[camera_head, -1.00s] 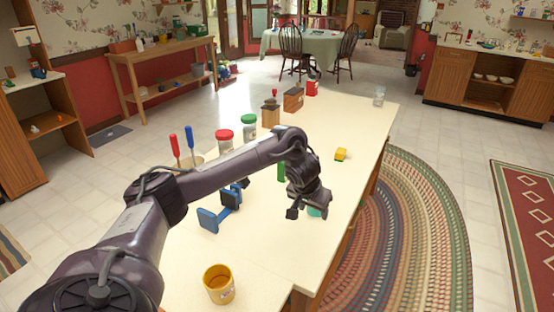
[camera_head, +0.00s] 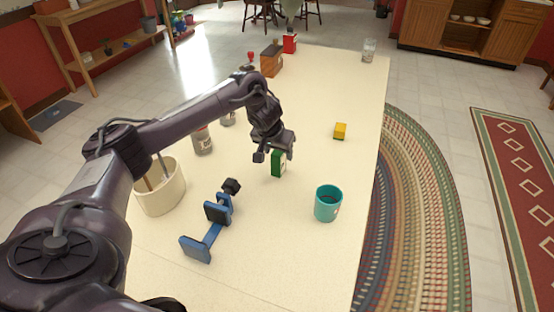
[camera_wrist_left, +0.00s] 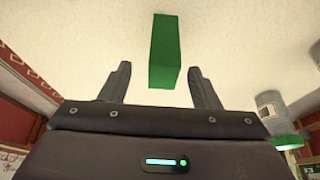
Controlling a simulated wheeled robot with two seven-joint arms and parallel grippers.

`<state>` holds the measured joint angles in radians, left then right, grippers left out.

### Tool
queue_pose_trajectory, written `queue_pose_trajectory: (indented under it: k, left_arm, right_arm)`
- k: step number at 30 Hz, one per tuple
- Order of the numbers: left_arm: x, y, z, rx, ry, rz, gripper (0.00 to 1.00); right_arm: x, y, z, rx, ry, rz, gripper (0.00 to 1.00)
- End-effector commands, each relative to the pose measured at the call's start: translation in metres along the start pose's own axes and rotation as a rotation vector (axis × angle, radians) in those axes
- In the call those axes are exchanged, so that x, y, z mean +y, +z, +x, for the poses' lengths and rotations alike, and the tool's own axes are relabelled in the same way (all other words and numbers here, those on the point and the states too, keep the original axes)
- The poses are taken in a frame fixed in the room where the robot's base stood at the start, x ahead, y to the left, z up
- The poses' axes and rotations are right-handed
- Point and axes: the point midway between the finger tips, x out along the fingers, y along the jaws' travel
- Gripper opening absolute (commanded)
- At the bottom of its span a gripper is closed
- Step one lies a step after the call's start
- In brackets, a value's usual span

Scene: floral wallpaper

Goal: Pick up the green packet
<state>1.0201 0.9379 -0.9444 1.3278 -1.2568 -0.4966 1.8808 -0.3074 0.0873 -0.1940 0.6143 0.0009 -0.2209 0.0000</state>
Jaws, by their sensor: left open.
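The green packet (camera_head: 278,164) stands upright on the long pale table, partly hidden behind my left gripper (camera_head: 274,156) in the head view. In the left wrist view the packet (camera_wrist_left: 165,50) is a green block just ahead, lined up with the gap between the fingers. My left gripper (camera_wrist_left: 159,72) is open, with one finger on each side of that gap and nothing held. The packet appears nearer the right finger than the left. I cannot tell how deep it lies between them. My right gripper is not in view.
A teal mug (camera_head: 328,204) stands to the right of the packet, and a yellow block (camera_head: 340,131) lies farther back. A blue stand-like object (camera_head: 212,228) and a cream crock (camera_head: 161,188) are to the left. The table's right side is mostly clear.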

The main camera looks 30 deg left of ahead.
Motion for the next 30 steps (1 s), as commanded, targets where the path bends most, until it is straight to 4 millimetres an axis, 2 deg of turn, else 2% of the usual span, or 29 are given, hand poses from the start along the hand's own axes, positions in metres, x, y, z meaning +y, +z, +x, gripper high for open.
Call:
queue_pose_trajectory:
  k: [4, 9, 18, 27, 30]
  left_arm:
    - [-0.002, -0.002, 0.021, -0.003, -0.002, -0.002, 0.56]
    - [-0.002, -0.003, 0.044, -0.002, 0.000, -0.001, 0.56]
    - [-0.002, -0.004, 0.049, 0.000, -0.001, 0.001, 0.56]
    - [-0.002, -0.003, 0.049, 0.000, -0.001, 0.000, 0.18]
    - [-0.002, -0.004, 0.049, 0.000, -0.001, 0.000, 0.09]
  right_arm:
    - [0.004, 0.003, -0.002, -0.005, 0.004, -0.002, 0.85]
    - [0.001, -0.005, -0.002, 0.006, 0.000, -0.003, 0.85]
    - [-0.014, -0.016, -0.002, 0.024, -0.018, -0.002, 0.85]
    - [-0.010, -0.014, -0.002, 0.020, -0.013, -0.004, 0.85]
    - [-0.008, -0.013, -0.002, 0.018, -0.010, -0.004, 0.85]
